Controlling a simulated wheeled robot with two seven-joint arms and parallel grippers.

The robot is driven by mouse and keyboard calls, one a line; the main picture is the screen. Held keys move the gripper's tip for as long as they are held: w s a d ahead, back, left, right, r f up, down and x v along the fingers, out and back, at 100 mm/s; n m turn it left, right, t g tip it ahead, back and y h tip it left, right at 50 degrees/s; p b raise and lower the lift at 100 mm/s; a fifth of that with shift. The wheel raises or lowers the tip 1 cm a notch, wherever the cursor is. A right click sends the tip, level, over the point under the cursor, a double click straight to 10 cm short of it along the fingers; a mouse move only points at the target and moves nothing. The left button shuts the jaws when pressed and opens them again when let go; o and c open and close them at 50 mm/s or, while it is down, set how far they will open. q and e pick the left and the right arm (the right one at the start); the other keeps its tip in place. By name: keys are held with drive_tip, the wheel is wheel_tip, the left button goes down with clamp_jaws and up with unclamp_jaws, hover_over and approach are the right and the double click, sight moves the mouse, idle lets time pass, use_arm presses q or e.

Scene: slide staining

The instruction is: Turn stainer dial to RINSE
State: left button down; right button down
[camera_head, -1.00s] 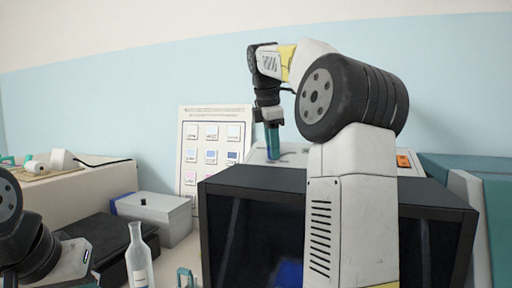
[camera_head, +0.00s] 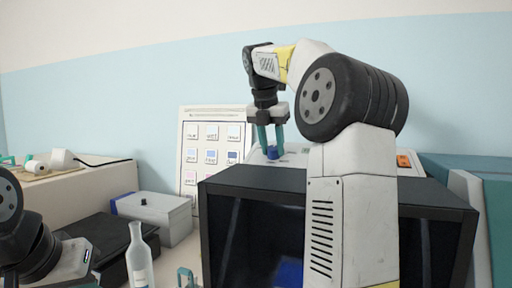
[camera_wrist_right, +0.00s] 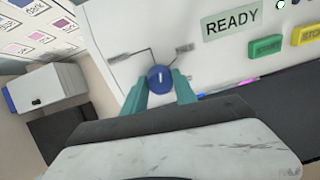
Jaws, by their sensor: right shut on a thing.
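The stainer's blue dial (camera_head: 273,153) stands on its light top panel behind the dark front housing. My right gripper (camera_head: 271,148) points down at it, with one teal finger on each side. In the right wrist view the round dial (camera_wrist_right: 160,79) sits between the two fingertips of my right gripper (camera_wrist_right: 159,87), which is shut on it. A short white mark on the dial points roughly up in that picture. Thin lines run to two small grey labels (camera_wrist_right: 184,48) on the panel; their text is unreadable. My left arm shows at the lower left; its fingers are not seen.
The panel has a READY sign (camera_wrist_right: 231,22), a green button (camera_wrist_right: 266,46) and a yellow button (camera_wrist_right: 308,34). A chart (camera_head: 188,140) stands behind. A grey box (camera_head: 160,218) and clear bottle (camera_head: 138,262) are left of the stainer (camera_head: 340,190).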

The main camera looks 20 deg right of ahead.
drive_tip(key=shift+n, duration=1.5)
drive_tip(key=c, duration=1)
unclamp_jaws()
drive_tip(key=v, duration=0.8)
drive_tip(key=shift+s+a+f, duration=0.1)
drive_tip(key=shift+s, duration=0.05)
